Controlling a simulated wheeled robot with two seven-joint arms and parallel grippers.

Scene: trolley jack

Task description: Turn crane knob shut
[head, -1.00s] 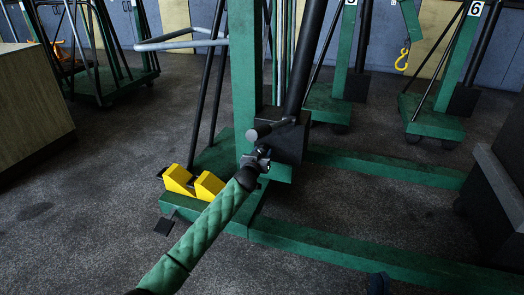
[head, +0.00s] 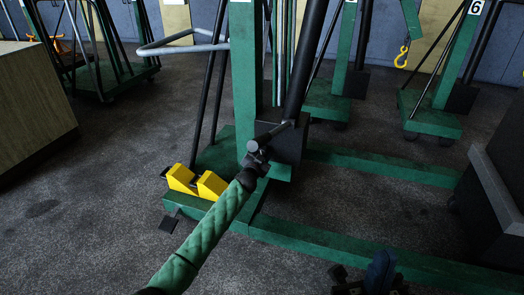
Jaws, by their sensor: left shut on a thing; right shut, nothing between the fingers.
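A green crane (head: 246,80) stands in the middle, with a black block (head: 290,146) low on its mast beside a slanted black cylinder (head: 306,60). A dark bar-shaped knob (head: 277,129) sticks out from the block toward the left. My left gripper (head: 260,146), on its green-sleeved arm, is shut on the near end of the knob and hides that end. My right gripper (head: 366,284) is low in the view at the bottom edge, partly cut off, dark, shut and empty, apart from the crane's knob.
Green floor legs (head: 330,256) run to the right. A dark cabinet (head: 490,185) stands at right, a wooden-sided counter (head: 30,105) at left. More green cranes (head: 436,112) stand behind. Floor at front left is clear.

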